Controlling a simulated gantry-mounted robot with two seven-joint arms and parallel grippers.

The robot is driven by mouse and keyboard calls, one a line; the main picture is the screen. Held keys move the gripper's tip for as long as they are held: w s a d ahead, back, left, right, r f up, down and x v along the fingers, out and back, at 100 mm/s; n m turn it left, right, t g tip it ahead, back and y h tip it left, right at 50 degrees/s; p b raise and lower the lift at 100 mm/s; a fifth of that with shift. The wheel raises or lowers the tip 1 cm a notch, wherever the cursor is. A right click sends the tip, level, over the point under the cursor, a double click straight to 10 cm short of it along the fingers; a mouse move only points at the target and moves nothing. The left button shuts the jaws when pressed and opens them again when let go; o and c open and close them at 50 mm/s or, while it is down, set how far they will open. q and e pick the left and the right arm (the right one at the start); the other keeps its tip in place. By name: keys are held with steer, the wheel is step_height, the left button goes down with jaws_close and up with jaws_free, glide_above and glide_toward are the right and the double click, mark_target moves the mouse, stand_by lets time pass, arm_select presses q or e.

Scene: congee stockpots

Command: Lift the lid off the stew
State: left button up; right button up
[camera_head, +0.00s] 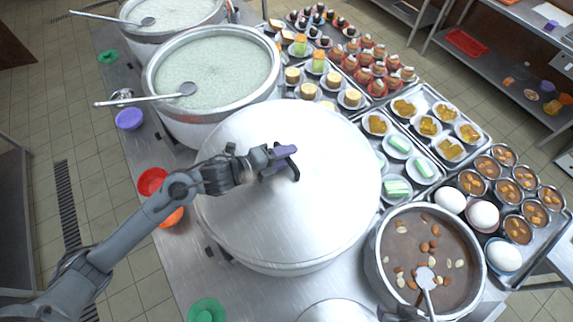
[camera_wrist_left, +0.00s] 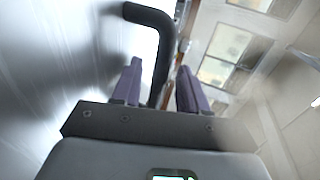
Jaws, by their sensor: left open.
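The big silver lid (camera_head: 330,190) lies on a large stockpot (camera_head: 290,268) in the middle of the head view, and what is inside is hidden. A dark bar handle (camera_head: 294,172) stands on the lid. My left gripper (camera_head: 283,157) is at this handle, with its purple fingers apart. In the left wrist view the black handle (camera_wrist_left: 158,35) reaches down between the two fingers of my left gripper (camera_wrist_left: 160,88), with a visible gap on the right. The lid surface (camera_wrist_left: 55,65) fills the left of that view. I do not see my right gripper.
Two open pots of pale congee (camera_head: 215,68) with ladles stand behind. An open pot of brown soup with nuts (camera_head: 425,250) is at the lower right. Trays of small dishes (camera_head: 425,125) crowd the right side. Red (camera_head: 152,182) and green (camera_head: 207,311) bowls line the left edge.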

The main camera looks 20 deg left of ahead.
arm_select(q)
steer(key=shift+w+d+f, duration=0.15)
steer(key=shift+w, duration=0.05)
jaws_close()
stand_by(1.3)
steer(key=shift+r, duration=0.2)
